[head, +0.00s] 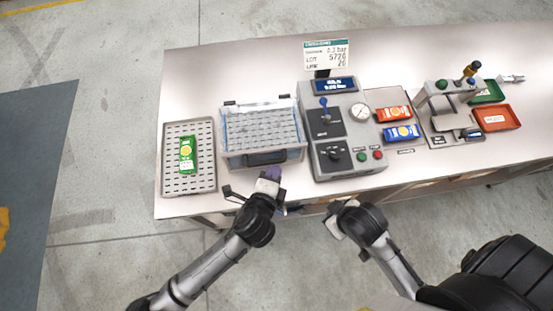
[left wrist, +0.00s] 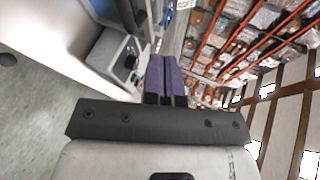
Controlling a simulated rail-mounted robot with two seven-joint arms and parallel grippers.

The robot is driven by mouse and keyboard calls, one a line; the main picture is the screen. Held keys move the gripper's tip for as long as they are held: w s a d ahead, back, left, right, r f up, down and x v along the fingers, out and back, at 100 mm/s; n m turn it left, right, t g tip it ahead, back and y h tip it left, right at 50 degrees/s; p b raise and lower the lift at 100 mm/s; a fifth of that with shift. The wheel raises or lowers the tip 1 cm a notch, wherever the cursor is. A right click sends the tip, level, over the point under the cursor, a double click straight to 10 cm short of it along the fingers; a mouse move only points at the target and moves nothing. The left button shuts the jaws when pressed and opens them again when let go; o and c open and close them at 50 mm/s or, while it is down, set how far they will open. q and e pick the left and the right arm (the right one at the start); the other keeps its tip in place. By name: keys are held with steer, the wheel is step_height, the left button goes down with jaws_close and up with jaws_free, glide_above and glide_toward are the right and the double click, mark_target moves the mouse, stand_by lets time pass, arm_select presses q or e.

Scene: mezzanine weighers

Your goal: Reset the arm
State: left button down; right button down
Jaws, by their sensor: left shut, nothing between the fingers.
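My left gripper (head: 275,173) is just off the front edge of the clear lidded box, over the near side of the bench. Its purple fingers also show in the left wrist view (left wrist: 165,76). They are shut against each other with nothing between them. My right gripper (head: 336,224) is at the bench's front edge, below the grey machine. Its fingers are mostly hidden by its own wrist, so I cannot tell whether it is open.
The bench (head: 240,70) carries a perforated tray (head: 203,131) with a green packet (head: 187,155), the clear box (head: 236,157), the grey machine (head: 350,173), orange (head: 394,114) and blue (head: 402,133) packets, a small press (head: 440,96) and a red tray (head: 514,124). The bench's back left is clear.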

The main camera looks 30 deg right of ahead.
arm_select(q)
steer(key=v, duration=0.6)
steer(key=w+a+r+n+y, duration=0.3)
steer(key=a+n, duration=0.5)
steer(key=n, duration=0.2)
steer(key=w+a+r+n+y, duration=0.2)
steer(key=a+r+n+y, duration=0.2)
steer(key=a+n, duration=0.5)
steer(key=s+a+f+n+g+y, duration=0.2)
steer(key=s+a+f+n, duration=0.5)
steer(key=a, duration=0.5)
steer(key=s+a+f+g, duration=0.1)
steer(key=s+f+g, duration=0.1)
steer(key=s+f, duration=0.3)
steer(key=s+f+g, duration=0.2)
steer(key=s+f, duration=0.1)
steer(key=s, duration=0.4)
step_height(320, 180, up, 17)
steer(key=p, duration=1.6)
steer(key=shift+w+p, duration=0.35)
steer(key=shift+p, duration=0.05)
